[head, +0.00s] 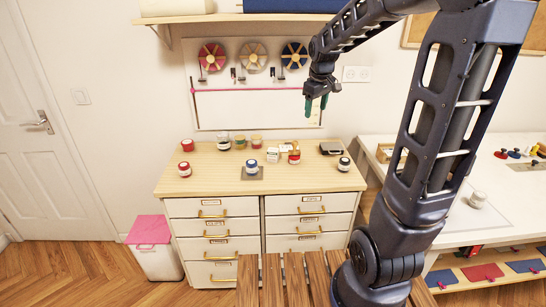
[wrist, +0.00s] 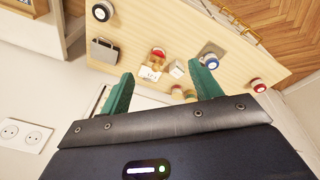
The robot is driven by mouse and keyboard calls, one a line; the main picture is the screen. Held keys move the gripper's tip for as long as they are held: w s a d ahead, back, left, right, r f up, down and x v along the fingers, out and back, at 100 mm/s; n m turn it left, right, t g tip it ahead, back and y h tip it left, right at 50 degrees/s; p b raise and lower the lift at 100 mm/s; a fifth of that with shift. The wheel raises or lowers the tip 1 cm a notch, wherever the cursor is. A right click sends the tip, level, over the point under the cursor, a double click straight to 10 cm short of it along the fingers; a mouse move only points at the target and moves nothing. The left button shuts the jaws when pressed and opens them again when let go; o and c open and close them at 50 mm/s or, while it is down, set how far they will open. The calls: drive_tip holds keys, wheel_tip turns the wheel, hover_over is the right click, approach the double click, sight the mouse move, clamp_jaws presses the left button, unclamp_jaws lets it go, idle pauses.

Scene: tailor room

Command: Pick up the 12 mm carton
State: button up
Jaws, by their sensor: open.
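Small white cartons stand on the wooden dresser top (head: 215,165). One white carton (head: 273,155) stands right of the middle, and another (head: 285,148) is just to its right and behind. In the wrist view a white carton with dark print (wrist: 151,73) and a plainer pale carton (wrist: 177,68) show beyond the fingers. The print is too small to read, so I cannot tell which is the 12 mm one. My gripper (head: 316,105) has green fingers and hangs high above the dresser's back right. It is open and empty, apart from the cartons; it also shows in the wrist view (wrist: 161,70).
A red-topped jar (head: 294,157) stands close right of the cartons. A blue-lidded jar (head: 251,167) sits on a grey plate in front. Several other jars and a dark case (head: 330,148) share the top.

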drive_tip(key=w+a+f+n+g, duration=0.1)
drive_tip(key=w+a+f+n, duration=0.1)
drive_tip(key=w+a+f, duration=0.3)
drive_tip(key=w+a+f+n, duration=0.2)
drive_tip(key=w+f, duration=0.2)
drive_tip(key=w, duration=0.3)
drive_tip(key=n+g, duration=0.1)
drive_tip(key=n, duration=0.2)
hover_over(273, 150)
wheel_tip(273, 150, down, 11)
drive_tip(key=shift+d+r, duration=0.1)
drive_tip(key=shift+r, duration=0.1)
drive_tip(key=shift+w+a+f, duration=0.15)
drive_tip(key=shift+a+f, duration=0.1)
drive_tip(key=shift+f, duration=0.25)
wheel_tip(273, 150, down, 11)
drive_tip(key=shift+d+r, duration=0.15)
drive_tip(key=c, duration=1.1)
